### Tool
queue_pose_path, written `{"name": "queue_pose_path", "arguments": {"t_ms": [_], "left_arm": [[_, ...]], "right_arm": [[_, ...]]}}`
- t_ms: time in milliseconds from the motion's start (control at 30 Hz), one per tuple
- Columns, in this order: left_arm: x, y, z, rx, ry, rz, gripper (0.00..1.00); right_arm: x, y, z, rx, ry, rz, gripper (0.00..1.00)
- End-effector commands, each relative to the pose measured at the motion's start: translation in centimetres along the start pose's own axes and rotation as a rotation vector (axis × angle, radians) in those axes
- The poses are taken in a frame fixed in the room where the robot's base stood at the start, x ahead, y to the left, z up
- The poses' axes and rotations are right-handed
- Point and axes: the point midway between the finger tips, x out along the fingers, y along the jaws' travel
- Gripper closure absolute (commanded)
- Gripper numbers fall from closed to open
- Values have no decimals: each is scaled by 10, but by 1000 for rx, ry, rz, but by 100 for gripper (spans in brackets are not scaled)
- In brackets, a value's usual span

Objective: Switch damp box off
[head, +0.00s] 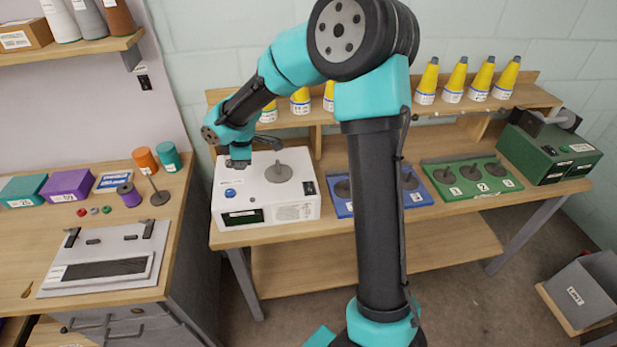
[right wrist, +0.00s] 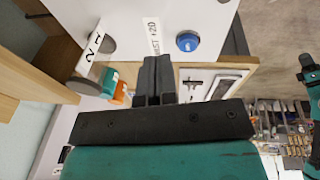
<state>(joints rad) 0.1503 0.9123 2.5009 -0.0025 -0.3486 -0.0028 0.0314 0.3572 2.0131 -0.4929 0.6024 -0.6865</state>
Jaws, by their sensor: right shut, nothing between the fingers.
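The damp box appears to be the white box (head: 290,195) on the bench, with a grey round plate (head: 279,172) on top. A blue round button (head: 230,192) sits at its left, and a small black switch-like part (head: 309,188) at its right. A dark display shows on its front. My right gripper (head: 238,164) is shut and empty, close above the box's back left, behind the button. In the right wrist view the shut fingers (right wrist: 157,62) point towards the white surface, with the blue button (right wrist: 187,41) just to their right. My left gripper is not in view.
A blue tray (head: 340,208) and a green tray (head: 470,190) with dark round pieces stand right of the box. Yellow cones (head: 458,75) line the shelf behind. A dark green machine (head: 550,150) is at the far right. A wooden table (head: 110,290) with spools stands left.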

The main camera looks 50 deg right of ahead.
Motion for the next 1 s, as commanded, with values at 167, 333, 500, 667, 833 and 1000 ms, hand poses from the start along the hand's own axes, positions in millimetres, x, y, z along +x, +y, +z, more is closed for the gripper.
{"name": "queue_pose_path", "arguments": {"t_ms": [167,333,500,667,833,1000], "left_arm": [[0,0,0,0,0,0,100],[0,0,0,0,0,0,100],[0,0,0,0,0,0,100],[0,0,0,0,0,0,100],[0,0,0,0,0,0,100],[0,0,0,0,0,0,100]], "right_arm": [[-46,0,74,35,-78,-35,100],[-85,-13,132,58,-135,-85,100],[-109,-25,166,70,-165,-124,100],[-115,-29,174,70,-173,-137,100],[-115,-29,174,70,-173,-137,100],[-114,-29,174,70,-173,-137,100]]}}
